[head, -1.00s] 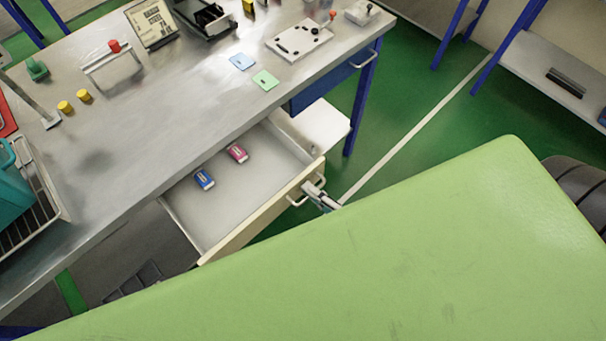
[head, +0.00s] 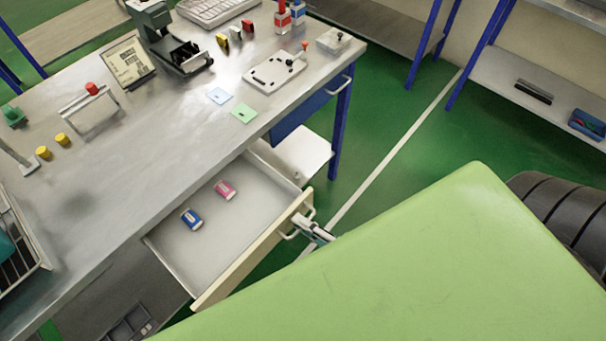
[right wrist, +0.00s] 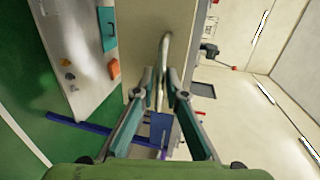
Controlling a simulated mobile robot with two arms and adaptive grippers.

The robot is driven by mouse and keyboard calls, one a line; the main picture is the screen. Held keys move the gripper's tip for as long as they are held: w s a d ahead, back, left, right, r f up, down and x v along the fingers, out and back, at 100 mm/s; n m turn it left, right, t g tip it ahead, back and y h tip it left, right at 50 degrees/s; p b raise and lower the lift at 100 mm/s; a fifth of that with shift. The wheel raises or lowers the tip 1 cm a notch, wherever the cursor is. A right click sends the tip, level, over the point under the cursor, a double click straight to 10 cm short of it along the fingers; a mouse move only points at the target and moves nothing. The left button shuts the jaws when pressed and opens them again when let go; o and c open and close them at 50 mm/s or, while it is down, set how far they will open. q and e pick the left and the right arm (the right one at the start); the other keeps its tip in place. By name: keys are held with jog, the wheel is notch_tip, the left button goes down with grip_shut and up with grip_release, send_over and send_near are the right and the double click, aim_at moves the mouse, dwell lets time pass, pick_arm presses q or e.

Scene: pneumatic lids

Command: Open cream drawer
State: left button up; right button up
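The cream drawer (head: 252,262) under the grey workbench is pulled well out, and its pale inside shows in the head view. A blue-and-white block (head: 191,219) and a pink-and-white block (head: 225,189) lie in it. My right gripper (head: 309,226) is at the light bar handle (head: 290,235) on the drawer's front. In the right wrist view the two fingers of my right gripper (right wrist: 161,84) close in on either side of the handle (right wrist: 164,52), near the cream front panel (right wrist: 139,40). My left gripper is not in view.
A blue drawer (head: 298,118) with its own handle sits under the workbench (head: 125,160), right of the cream one. A white shelf (head: 301,155) lies below it. A blue bench leg (head: 340,130) stands near my right gripper. Green floor (head: 390,175) is free to the right.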

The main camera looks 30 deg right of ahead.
jog(key=v, duration=1.1)
jog(key=shift+s, duration=0.35)
jog(key=shift+d, duration=0.1)
